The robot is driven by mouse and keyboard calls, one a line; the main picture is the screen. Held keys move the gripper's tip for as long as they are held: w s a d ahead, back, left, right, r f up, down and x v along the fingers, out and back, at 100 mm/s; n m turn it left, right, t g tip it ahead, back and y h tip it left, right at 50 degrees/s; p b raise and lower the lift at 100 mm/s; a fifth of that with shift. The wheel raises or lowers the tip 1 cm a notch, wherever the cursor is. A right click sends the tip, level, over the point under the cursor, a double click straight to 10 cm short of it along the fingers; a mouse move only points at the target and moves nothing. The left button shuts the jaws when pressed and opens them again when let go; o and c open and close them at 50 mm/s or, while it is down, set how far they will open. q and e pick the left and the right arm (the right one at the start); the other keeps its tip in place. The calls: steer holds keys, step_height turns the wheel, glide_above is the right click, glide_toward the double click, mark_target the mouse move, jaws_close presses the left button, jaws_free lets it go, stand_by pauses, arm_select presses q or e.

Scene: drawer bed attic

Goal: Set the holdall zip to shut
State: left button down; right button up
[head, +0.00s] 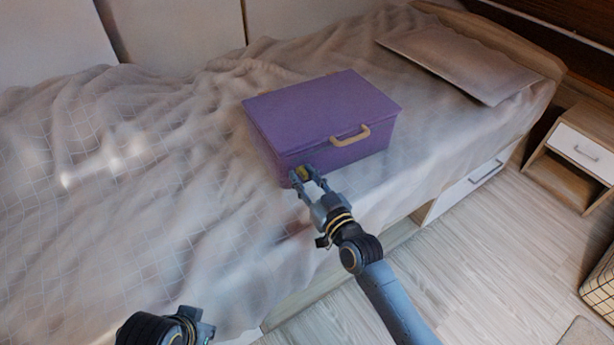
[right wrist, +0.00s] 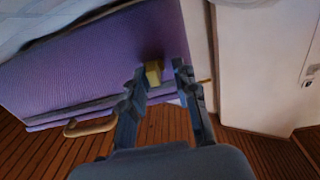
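The holdall is a purple box-shaped case (head: 300,115) with its lid down, lying on the bed; it fills the upper left of the right wrist view (right wrist: 80,68). A small yellow zip tab (head: 304,173) sits at the front face's left end and also shows in the right wrist view (right wrist: 153,72). My right gripper (head: 306,177) is open, with the tab between its fingertips. In the wrist view the tab is close to the left finger, with a gap to the right one. My left gripper (head: 195,325) is partly visible at the bottom edge; its fingers are not clear.
A tan handle (head: 350,136) sticks out from the holdall's front. The rumpled bed sheet (head: 100,190) is clear to the left. A pillow (head: 460,60) lies at the right. A bed drawer (head: 470,185) and a nightstand (head: 580,150) are at the right.

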steer(key=v, duration=1.2)
steer(key=shift+s, duration=0.1)
stand_by(0.4)
